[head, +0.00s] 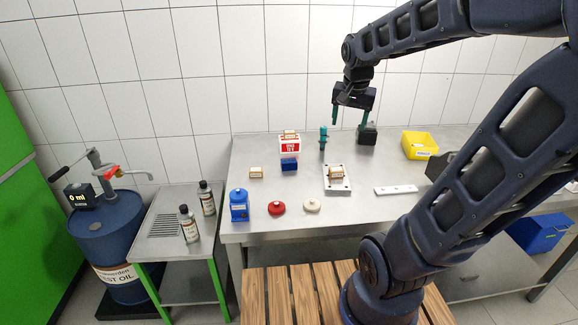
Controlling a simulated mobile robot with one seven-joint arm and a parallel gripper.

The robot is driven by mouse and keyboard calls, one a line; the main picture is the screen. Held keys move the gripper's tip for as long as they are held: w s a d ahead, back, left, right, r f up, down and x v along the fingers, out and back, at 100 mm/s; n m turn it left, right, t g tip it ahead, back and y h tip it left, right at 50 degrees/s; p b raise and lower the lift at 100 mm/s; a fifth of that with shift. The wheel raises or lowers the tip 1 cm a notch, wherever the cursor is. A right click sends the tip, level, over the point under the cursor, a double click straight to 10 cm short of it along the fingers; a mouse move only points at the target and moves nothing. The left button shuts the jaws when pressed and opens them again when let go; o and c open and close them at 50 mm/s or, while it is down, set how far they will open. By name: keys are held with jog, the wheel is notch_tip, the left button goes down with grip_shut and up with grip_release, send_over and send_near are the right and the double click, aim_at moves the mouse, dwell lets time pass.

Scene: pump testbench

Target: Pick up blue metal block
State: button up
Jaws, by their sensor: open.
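A small dark blue block (290,165) stands on the steel table (260,222), just in front of a red and white box (290,146). It is the likely blue metal block; its material is too small to tell. My gripper (348,122) hangs over the back of the table, to the right of the block and clear of it. Its two teal fingers point down and are spread apart, with nothing seen between them. The right finger overlaps a black object (368,137) in the picture; I cannot tell whether they touch.
A teal cylinder (323,138) stands between the block and my gripper. Nearby are a beige block (256,172), a metal plate (338,188) with another beige block, a blue bottle (239,206), a red disc (277,209), a cream disc (312,205) and a yellow bin (420,145).

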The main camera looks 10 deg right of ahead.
jog(key=w+a+f+m+g, duration=0.1)
jog(key=w+a+f+m, duration=0.15)
jog(key=w, duration=0.55)
jog(key=m+g+h, duration=0.2)
jog(key=m+h, duration=0.2)
jog(key=m, duration=0.6)
send_near(289, 160)
jog(key=x, duration=0.5)
jog(key=shift+a, duration=0.1)
jog(key=shift+t, duration=0.3)
jog(key=shift+s+x, duration=0.15)
jog(key=shift+x, duration=1.15)
jog(key=shift+s+x, duration=0.2)
jog(key=shift+x, duration=1.1)
jog(key=shift+c, duration=0.3)
jog(key=c, duration=1.2)
